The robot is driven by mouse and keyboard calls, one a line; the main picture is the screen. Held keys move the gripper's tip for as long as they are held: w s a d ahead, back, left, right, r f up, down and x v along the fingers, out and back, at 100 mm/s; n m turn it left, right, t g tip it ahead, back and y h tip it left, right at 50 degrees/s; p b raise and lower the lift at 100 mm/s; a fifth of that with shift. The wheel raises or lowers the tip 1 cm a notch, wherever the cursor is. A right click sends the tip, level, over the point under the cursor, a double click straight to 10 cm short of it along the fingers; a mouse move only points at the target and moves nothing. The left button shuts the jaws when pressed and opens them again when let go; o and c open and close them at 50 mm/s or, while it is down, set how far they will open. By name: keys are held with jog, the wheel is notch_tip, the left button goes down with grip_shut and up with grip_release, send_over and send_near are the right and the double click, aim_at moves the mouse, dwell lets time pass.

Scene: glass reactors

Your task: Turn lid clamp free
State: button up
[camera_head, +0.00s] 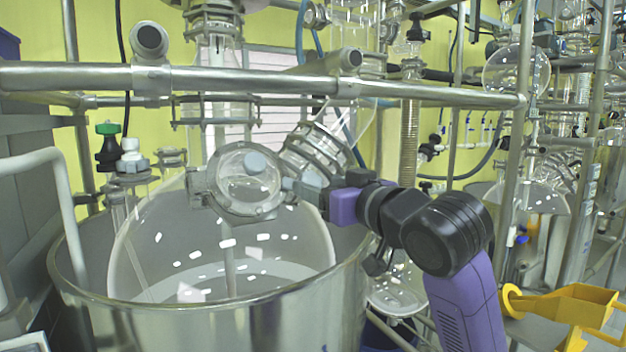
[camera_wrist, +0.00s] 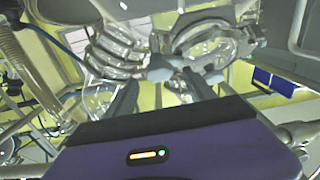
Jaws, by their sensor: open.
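The round glass lid (camera_head: 247,175) sits in a grey metal clamp ring (camera_head: 203,181) on the glass reactor vessel (camera_head: 150,250). In the wrist view the clamp ring (camera_wrist: 243,32) is at the top right, with a grey clamp knob (camera_wrist: 165,68) below its left side. My gripper (camera_head: 296,188) reaches in from the right, at the ring's right edge. In the wrist view its two fingers (camera_wrist: 166,88) are apart, one on each side of the knob. The knob lies between or just beyond the fingertips; I cannot tell whether they touch it. In the head view the fingers partly hide it.
A ribbed glass neck (camera_head: 318,150) stands close above my gripper. A horizontal steel pipe (camera_head: 250,80) crosses above the vessel. The steel tank rim (camera_head: 220,303) runs below. A yellow stand (camera_head: 570,305) is at the lower right.

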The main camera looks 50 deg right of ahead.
aim_at(314, 182)
jog(key=shift+p+x, duration=0.3)
jog(key=shift+x, duration=1.2)
jog(key=shift+c, duration=0.2)
jog(key=c, duration=1.3)
jog(key=shift+d, duration=0.1)
